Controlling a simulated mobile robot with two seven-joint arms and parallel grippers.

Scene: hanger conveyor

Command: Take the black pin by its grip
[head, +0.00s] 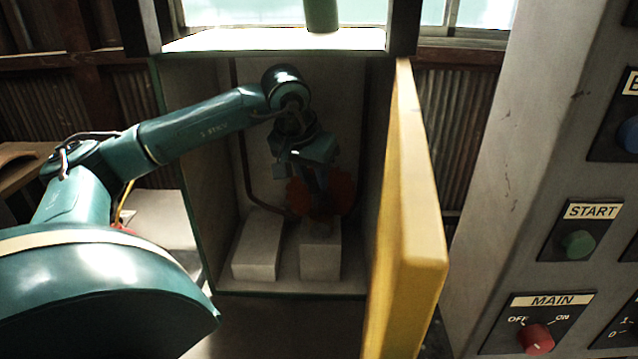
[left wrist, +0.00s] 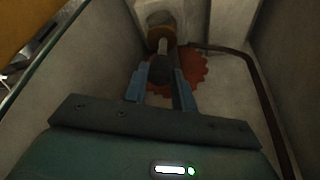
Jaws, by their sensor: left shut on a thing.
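The black pin's dark round grip (left wrist: 162,70) sits between the blue fingers of my left gripper (left wrist: 161,88) in the left wrist view, and the fingers are shut on it. A red toothed wheel (left wrist: 194,66) is behind the fingers. In the head view my left gripper (head: 318,185) reaches into an open cabinet, in front of the red wheel (head: 342,190). The pin cannot be made out there. My right gripper is not in view.
The yellow cabinet door (head: 408,240) stands open right of my arm. Two pale blocks (head: 257,258) (head: 320,262) stand on the cabinet floor. A dark bent pipe (left wrist: 250,65) runs along the inner wall. A grey control panel (head: 500,180) with buttons stands at right.

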